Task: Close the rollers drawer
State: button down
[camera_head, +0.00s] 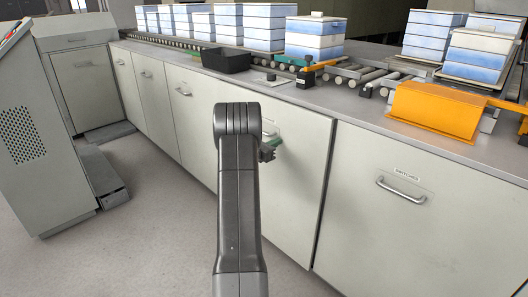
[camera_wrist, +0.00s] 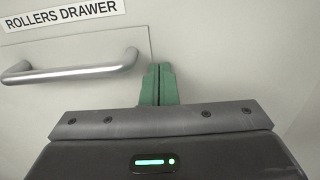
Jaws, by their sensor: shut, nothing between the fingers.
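The rollers drawer has a pale grey-green front (camera_head: 300,180) under the counter in the head view, partly hidden by my arm. It looks about flush with its neighbours; a dark seam shows along its right edge, and I cannot tell whether a small gap is left. In the wrist view its label, "ROLLERS DRAWER" (camera_wrist: 62,15), sits above a silver bar handle (camera_wrist: 75,72). My gripper (camera_head: 270,148) is before the drawer front, its green fingers (camera_wrist: 159,84) shut together and empty. They are just right of the handle, apart from it. I cannot tell whether the tips touch the front.
The switches drawer (camera_head: 420,220) is to the right, other cabinet fronts (camera_head: 180,110) to the left. The counter above holds an orange cover (camera_head: 437,110), a black bin (camera_head: 226,60) and blue-white stacks on rollers. A grey console (camera_head: 40,130) stands left; floor between is clear.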

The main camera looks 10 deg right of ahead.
jog(key=shift+x, duration=1.1)
jog(key=shift+r, duration=0.35)
jog(key=v, duration=1.4)
jog(key=shift+f+p, duration=0.35)
jog(key=shift+p, duration=0.05)
jog(key=shift+s+a, duration=0.1)
jog(key=b+x, duration=0.1)
jog(key=x, duration=1.3)
